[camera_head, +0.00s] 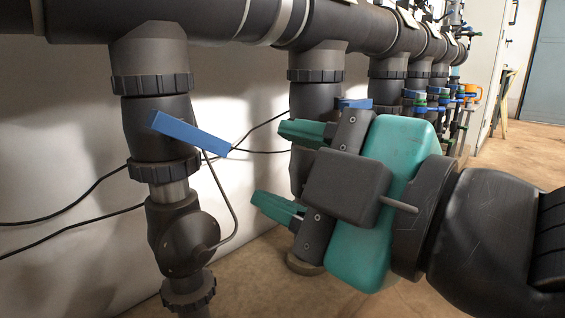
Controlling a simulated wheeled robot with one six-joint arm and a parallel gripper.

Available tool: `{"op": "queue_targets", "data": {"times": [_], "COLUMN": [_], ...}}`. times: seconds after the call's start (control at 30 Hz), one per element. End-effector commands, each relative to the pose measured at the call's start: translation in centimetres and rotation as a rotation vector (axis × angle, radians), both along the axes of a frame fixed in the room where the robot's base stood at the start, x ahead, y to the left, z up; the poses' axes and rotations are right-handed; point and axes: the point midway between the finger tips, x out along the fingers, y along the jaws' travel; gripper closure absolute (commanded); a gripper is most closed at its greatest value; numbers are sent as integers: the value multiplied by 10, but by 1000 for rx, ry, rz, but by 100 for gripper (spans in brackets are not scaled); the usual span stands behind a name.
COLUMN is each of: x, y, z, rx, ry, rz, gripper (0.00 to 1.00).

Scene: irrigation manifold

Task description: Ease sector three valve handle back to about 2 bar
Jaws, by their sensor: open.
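A blue valve handle (190,134) sits on the nearest vertical pipe at the left, tilted down to the right. My gripper (265,168) is open and empty, its two green fingers pointing left toward that pipe. The fingers are to the right of the handle and apart from it in the picture. A second blue handle (354,103) shows partly behind my gripper on the pipe behind. I see no sector number or pressure gauge that I can read, so I cannot tell which handle is sector three.
A thick dark header pipe (220,22) runs along the top, with several vertical pipes hanging from it. Thin black cables (75,212) cross the white wall. Smaller fittings with blue and orange handles (470,92) stand farther back. Open brown floor (525,135) lies at the right.

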Motion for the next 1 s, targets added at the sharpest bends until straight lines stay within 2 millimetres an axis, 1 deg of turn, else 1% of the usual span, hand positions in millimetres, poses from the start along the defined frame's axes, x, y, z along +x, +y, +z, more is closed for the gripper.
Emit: {"op": "queue_targets", "data": {"times": [0.03, 0.1, 0.27, 0.53, 0.7, 1.0], "x": [5, 7, 10, 31, 42, 60], "y": [-3, -3, 3, 27, 40, 56], "z": [-3, -4, -1, 3, 3, 2], "rx": [6, 12, 10, 7, 6, 11], "ry": [7, 13, 15, 17, 16, 17], "rz": [-7, -4, -1, -4, -2, -17], "gripper": [51, 51, 51, 51, 51, 51]}}
